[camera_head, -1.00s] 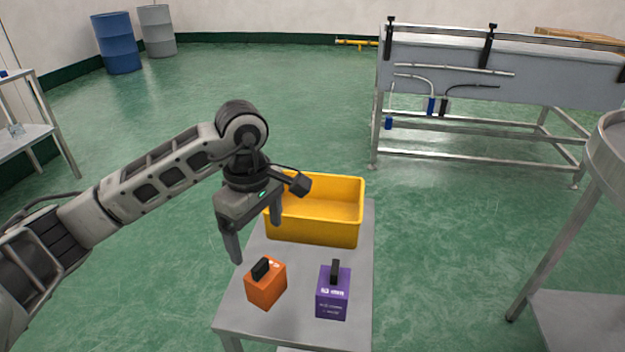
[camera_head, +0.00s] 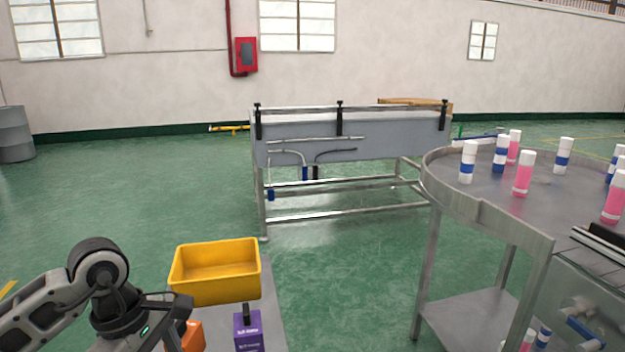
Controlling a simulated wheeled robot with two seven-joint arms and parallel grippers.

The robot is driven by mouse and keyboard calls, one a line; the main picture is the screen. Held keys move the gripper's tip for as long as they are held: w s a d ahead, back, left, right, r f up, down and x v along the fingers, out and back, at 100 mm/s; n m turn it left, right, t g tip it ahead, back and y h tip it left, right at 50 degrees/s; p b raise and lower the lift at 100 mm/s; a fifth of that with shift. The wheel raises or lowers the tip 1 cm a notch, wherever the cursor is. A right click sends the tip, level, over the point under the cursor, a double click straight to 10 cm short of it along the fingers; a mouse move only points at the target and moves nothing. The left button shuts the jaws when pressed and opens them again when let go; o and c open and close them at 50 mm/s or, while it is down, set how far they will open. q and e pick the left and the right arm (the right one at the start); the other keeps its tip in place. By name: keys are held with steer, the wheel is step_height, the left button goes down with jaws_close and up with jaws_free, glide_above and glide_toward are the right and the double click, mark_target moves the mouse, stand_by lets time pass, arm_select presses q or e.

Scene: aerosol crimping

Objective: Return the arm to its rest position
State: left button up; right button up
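My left arm comes in at the lower left, and its wrist (camera_head: 120,310) hangs beside the small grey table (camera_head: 268,300). The fingers of the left gripper are mostly below the picture's edge, so its opening cannot be judged. An orange block (camera_head: 192,338) is partly hidden behind the wrist. A purple block with a dark handle (camera_head: 248,332) stands to its right on the table. A yellow bin (camera_head: 216,290), seemingly empty, stands behind both blocks. My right arm and gripper are not in view.
A round steel table (camera_head: 485,208) at right carries several white-capped pink or blue-banded cans. A long grey conveyor-like stand (camera_head: 350,145) stands at the back. Green floor is open between them.

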arm_select(q)
steer(key=s+d+n+g+h, duration=0.1)
steer(key=s+d+h, duration=0.1)
steer(key=d+h, duration=0.35)
steer(key=s+d+n+g+h, duration=0.1)
steer(key=s+d+n+h, duration=0.15)
steer(key=d, duration=0.65)
steer(key=d+r+n+t+h, duration=0.6)
steer(key=n+t+h, duration=0.3)
steer(key=n, duration=0.5)
steer(key=w+a+f+n+t+y, duration=0.2)
steer(key=a+f+n+t+y, duration=0.35)
steer(key=n, duration=0.75)
steer(key=w+a+f+n+t+y, duration=0.1)
steer(key=a+f+n+t+y, duration=0.4)
steer(key=n, duration=0.8)
steer(key=s+a+f+n+g+y, duration=0.1)
steer(key=s+f+n+g+y, duration=0.4)
steer(key=s+f+n, duration=0.4)
step_height(320, 180, down, 4)
steer(key=shift+s+a+f+n+g, duration=0.3)
steer(key=shift+a+n+g, duration=0.1)
steer(key=shift+g, duration=0.45)
